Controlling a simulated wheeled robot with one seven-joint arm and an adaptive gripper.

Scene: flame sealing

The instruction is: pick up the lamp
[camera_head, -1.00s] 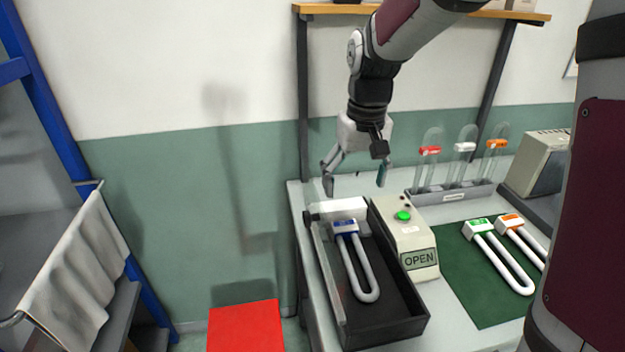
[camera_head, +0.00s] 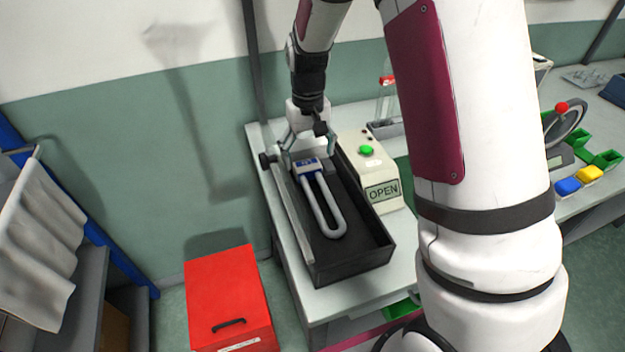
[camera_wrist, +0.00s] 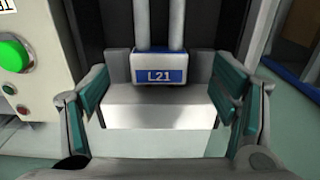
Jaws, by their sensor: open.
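The lamp is a white U-shaped tube (camera_head: 333,221) with a blue-and-white base (camera_head: 307,164). It lies in a black open-topped tray (camera_head: 345,268), base toward the wall. In the wrist view the blue label on its base reads L21 (camera_wrist: 160,76), and the base sits at a grey block (camera_wrist: 160,100). My gripper (camera_head: 305,150) is open over the base end of the tray. In the wrist view its teal-padded fingers (camera_wrist: 160,98) stand wide apart, left and right of the base. I cannot tell whether they touch anything.
A beige control box (camera_head: 372,170) with a green button and an OPEN display stands right against the tray. A red box (camera_head: 228,295) sits on the floor left of the table. My arm hides much of the table's right side. Colored bins (camera_head: 590,175) show far right.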

